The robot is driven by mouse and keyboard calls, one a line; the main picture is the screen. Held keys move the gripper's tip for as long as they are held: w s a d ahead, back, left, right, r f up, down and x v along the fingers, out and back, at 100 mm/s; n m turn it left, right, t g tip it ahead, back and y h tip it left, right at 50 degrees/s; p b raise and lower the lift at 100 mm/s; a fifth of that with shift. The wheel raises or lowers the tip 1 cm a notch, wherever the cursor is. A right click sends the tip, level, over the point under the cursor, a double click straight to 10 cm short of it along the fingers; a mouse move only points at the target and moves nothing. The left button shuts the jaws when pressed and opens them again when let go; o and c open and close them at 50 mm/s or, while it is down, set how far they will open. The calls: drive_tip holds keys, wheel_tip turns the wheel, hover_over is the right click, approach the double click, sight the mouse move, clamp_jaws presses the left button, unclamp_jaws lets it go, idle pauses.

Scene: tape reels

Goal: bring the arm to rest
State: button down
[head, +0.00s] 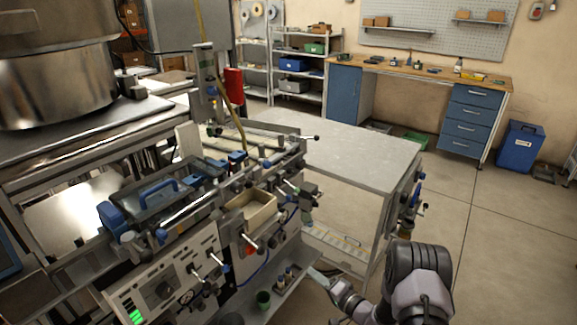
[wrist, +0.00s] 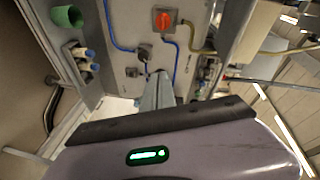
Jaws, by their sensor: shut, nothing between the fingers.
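My arm (head: 415,285) stands at the bottom right of the head view, beside the front of the machine. My gripper (head: 319,276) points left toward the machine's low shelf; no gap shows between its fingers. In the wrist view the grey fingers of my gripper (wrist: 157,92) are together with nothing between them. They point toward the machine's front panel (wrist: 130,68). Whether the fingertips touch anything cannot be told.
The machine's low shelf (head: 240,297) carries a green cup (head: 263,299) and small bottles (head: 285,277). Blue hoses (wrist: 118,42) and a red knob (wrist: 163,19) are on the panel. A grey table (head: 345,150) stands behind. Open floor (head: 505,245) lies to the right.

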drive_tip(key=s+a+r+n+g+y, duration=0.2)
drive_tip(key=a+r+g, duration=0.15)
drive_tip(key=r, duration=0.55)
drive_tip(key=s+a+r+n+g+y, duration=0.15)
drive_tip(key=a+r, duration=0.25)
drive_tip(key=r, duration=0.4)
drive_tip(key=s+a+r+n+g+h, duration=0.25)
drive_tip(key=s+r+g, duration=0.25)
drive_tip(key=s+r, duration=0.6)
drive_tip(key=s+d+r+m+t+h, duration=0.1)
drive_tip(key=s+d+r+m+h, duration=0.1)
drive_tip(key=s+d, duration=0.4)
drive_tip(key=s+d+r+m+t+h, duration=0.1)
drive_tip(key=s+d+r+h, duration=0.3)
drive_tip(key=s, duration=1.1)
drive_tip(key=d+t+h, duration=0.1)
drive_tip(key=d+h, duration=0.1)
drive_tip(key=h, duration=0.1)
drive_tip(key=shift+s+m, duration=0.15)
drive_tip(key=shift+m, duration=0.25)
drive_tip(key=shift+a, duration=0.1)
